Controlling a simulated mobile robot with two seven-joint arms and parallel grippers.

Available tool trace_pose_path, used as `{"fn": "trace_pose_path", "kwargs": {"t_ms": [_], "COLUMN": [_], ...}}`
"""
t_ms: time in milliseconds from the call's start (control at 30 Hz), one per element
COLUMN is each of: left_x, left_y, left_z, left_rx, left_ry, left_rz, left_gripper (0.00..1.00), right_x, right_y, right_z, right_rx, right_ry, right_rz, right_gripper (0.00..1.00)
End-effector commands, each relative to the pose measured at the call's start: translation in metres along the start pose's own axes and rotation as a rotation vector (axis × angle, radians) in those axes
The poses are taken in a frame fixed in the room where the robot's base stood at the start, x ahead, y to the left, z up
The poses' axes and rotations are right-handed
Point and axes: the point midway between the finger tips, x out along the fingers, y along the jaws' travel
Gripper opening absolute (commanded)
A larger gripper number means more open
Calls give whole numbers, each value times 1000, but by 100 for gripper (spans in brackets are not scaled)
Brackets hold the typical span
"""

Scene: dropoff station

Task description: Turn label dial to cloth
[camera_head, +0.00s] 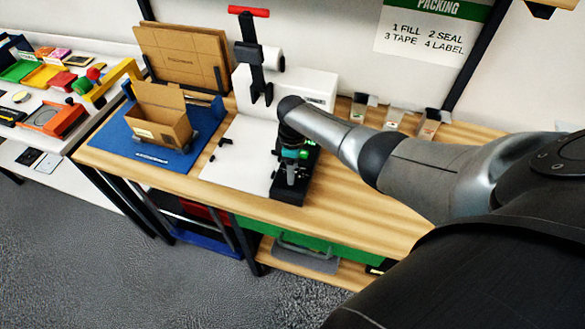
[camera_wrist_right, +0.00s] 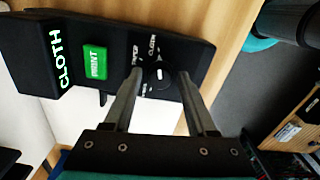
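The label printer is a black panel (camera_wrist_right: 118,48) on the bench. Its display (camera_wrist_right: 60,58) reads CLOTH in lit letters, and beside it is a green PRINT button (camera_wrist_right: 95,62). The round black label dial (camera_wrist_right: 159,75) has a white mark and printed words around it, one of them CLOTH. My right gripper (camera_wrist_right: 160,76) has one finger on each side of the dial, with what looks like a small gap. In the head view my right gripper (camera_head: 291,172) points down over the black printer (camera_head: 288,192) and hides most of it. My left gripper is not in view.
A white tape machine (camera_head: 312,88) with a red-handled press (camera_head: 250,12) stands behind the printer. An open cardboard box (camera_head: 160,120) stands on a blue mat (camera_head: 118,134) at the left. A white board (camera_head: 235,165) lies between mat and printer. The bench front (camera_head: 345,215) is bare wood.

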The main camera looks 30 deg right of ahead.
Motion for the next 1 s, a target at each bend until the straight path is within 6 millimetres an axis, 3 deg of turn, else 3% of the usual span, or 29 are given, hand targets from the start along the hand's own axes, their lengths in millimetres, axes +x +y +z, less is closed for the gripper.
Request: {"fn": "trace_pose_path", "kwargs": {"t_ms": [100, 467, 667, 1000], "left_x": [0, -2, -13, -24], "left_y": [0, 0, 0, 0], "left_z": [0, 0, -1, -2], "left_rx": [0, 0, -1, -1], "left_ry": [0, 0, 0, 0], "left_rz": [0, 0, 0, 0], "left_gripper": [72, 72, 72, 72], "right_x": [0, -5, -31, -93], "right_y": [0, 0, 0, 1], "right_z": [0, 0, -1, 0], "right_rx": [-1, -2, -3, -2], "right_ry": [0, 1, 3, 3], "right_rz": [0, 0, 2, 3], "right_gripper": [72, 72, 72, 72]}}
